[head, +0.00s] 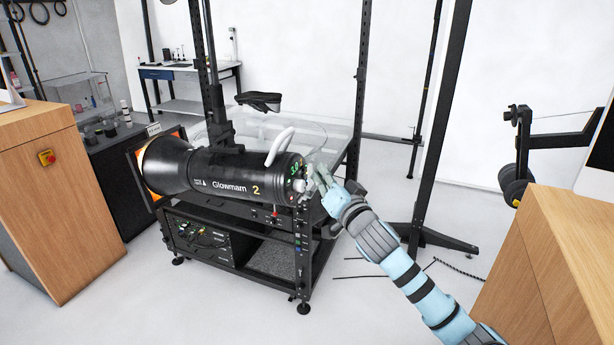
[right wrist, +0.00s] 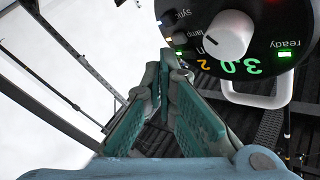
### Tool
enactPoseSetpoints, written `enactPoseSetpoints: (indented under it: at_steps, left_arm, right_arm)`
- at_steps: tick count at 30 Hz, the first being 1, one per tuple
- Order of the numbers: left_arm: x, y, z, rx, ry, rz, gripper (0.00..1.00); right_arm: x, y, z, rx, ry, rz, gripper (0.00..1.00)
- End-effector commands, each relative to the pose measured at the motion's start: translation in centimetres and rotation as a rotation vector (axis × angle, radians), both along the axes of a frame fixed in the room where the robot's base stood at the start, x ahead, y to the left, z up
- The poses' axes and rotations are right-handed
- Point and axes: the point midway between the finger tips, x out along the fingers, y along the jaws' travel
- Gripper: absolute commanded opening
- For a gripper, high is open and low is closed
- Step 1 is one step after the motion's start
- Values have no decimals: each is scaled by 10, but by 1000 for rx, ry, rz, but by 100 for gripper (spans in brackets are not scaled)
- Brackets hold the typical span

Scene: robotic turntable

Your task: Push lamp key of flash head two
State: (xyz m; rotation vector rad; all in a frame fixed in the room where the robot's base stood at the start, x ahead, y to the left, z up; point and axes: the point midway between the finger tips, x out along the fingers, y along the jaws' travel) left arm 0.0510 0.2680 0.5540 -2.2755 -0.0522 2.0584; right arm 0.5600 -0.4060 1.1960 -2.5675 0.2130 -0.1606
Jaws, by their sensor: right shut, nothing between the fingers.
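Flash head 2 (head: 225,172) is a black cylinder marked "Glowmam 2", mounted level on a dark stand, its rear panel facing right. In the right wrist view this round panel (right wrist: 270,30) shows a white knob (right wrist: 228,35), a green "3.0", an orange "2" and a lit "ready" lamp (right wrist: 285,53). The lamp key (right wrist: 179,40) is a small pale button beside the "lamp" label, close to my fingertips. My right gripper (head: 313,174) is shut and empty at the rear panel; its fingertips (right wrist: 172,58) are at or very near the lamp key. Contact cannot be told. My left gripper is out of view.
A black equipment rack (head: 237,241) stands under the flash head, with a glass-topped table (head: 335,135) behind. Wooden cabinets stand at left (head: 40,165) and right (head: 555,270). A dark upright post (head: 437,130) stands behind my right arm. Open floor lies in front.

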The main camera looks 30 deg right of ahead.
Motion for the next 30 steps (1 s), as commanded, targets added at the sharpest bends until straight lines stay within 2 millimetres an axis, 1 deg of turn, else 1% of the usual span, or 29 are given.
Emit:
enactPoseSetpoints:
  at_steps: [2, 30]
  left_arm:
    - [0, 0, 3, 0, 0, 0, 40]
    - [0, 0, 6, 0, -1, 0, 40]
  right_arm:
    - [2, 2, 2, 1, 0, 0, 0]
    - [9, 6, 0, 1, 0, 0, 0]
